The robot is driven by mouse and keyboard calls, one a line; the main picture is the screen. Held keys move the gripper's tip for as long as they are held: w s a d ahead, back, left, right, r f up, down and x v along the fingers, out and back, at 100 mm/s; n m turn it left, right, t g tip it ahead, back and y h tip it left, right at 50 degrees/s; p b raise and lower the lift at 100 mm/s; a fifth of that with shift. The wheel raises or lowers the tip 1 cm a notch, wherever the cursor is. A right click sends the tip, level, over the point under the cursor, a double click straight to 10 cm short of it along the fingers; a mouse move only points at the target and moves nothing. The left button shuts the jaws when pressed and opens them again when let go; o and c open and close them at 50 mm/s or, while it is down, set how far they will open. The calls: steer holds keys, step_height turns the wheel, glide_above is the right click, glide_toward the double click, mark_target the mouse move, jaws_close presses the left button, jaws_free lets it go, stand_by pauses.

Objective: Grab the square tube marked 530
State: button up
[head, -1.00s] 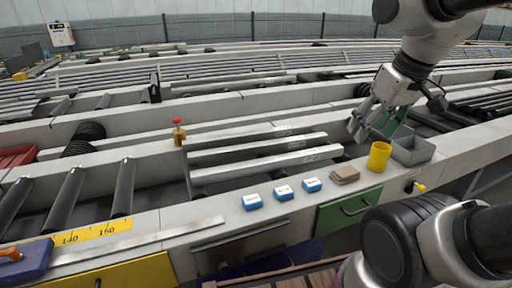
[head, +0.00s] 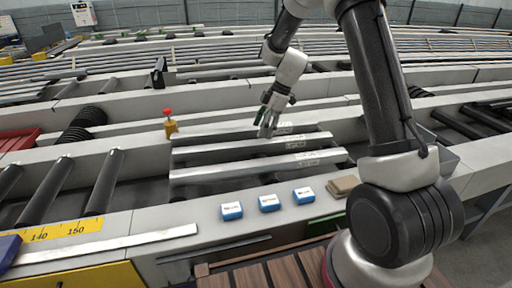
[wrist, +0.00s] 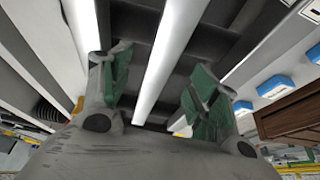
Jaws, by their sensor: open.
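Three pale square tubes lie side by side across the runout table: a back tube (head: 215,137), a middle tube (head: 225,153) and a front tube (head: 235,172). Each has dark writing near its right end, too small to read, so I cannot tell which is marked 530. My gripper (head: 268,128) is open and empty over the back and middle tubes, right of their centre. In the wrist view, my gripper (wrist: 160,88) has its green-padded fingers apart, with one tube (wrist: 172,50) running between them in the picture; contact cannot be told.
Blue labelled blocks (head: 269,203) and a tan block (head: 343,185) sit on the front ledge. A red-topped yellow object (head: 169,124) stands by the tubes' left ends. A yellow scale (head: 75,232) and dark rollers (head: 105,182) lie left. My arm hides part of the right side.

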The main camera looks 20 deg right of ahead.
mark_target(256, 142)
steer(key=x, duration=0.6)
steer(key=shift+s+a+f, duration=0.2)
steer(key=shift+a+f, duration=0.1)
steer(key=shift+f, duration=0.05)
jaws_close()
